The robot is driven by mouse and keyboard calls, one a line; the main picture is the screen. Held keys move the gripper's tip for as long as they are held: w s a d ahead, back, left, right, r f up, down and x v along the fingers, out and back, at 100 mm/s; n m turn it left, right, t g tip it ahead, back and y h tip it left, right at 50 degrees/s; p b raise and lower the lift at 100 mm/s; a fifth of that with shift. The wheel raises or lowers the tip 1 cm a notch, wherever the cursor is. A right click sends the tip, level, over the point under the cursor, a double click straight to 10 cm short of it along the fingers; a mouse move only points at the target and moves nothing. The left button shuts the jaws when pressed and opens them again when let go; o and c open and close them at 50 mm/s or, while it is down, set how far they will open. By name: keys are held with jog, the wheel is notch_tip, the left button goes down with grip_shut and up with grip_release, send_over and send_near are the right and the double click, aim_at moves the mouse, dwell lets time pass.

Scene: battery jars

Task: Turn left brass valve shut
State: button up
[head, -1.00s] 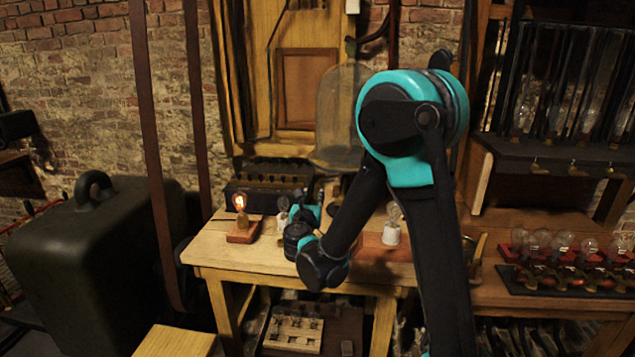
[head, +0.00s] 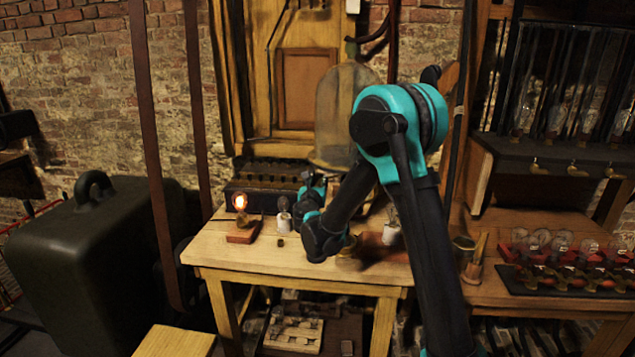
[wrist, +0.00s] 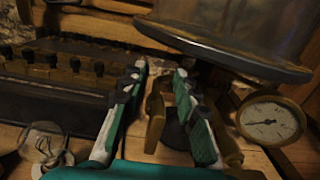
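My gripper (wrist: 160,72) reaches over the table beneath the round plate of the glass bell jar. Its two teal and black fingers are apart. An upright brass piece (wrist: 155,117), which looks like the left valve's handle, shows between the fingers in the wrist view, with gaps visible on both sides. A second brass piece (wrist: 229,147) is partly hidden behind the right finger. I cannot tell how far either is turned. In the head view my gripper (head: 315,181) is small, and my arm hides the valves.
The bell jar (head: 340,115) stands above its dark plate (wrist: 225,48). A round gauge (wrist: 271,121) is at right. A dark rack (wrist: 55,105) with knobs lies at left. A clear bulb (wrist: 45,146) is near the lower left. A lit bulb (head: 240,203) stands on the table.

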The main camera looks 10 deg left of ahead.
grip_shut()
jog(key=shift+m, duration=0.3)
jog(key=m, duration=0.2)
jog(key=d+m, duration=0.1)
jog(key=shift+m, duration=0.4)
jog(key=shift+d+f+m, duration=0.25)
jog(key=shift+f+m, duration=0.15)
jog(key=shift+m, duration=1.85)
jog(key=shift+d+f+m, duration=0.2)
jog(key=shift+f+m, duration=0.2)
jog(key=shift+m, duration=1.8)
jog(key=shift+d+f+m, duration=0.25)
jog(key=shift+f+m, duration=0.15)
jog(key=shift+m, duration=1.85)
jog(key=shift+s, duration=0.1)
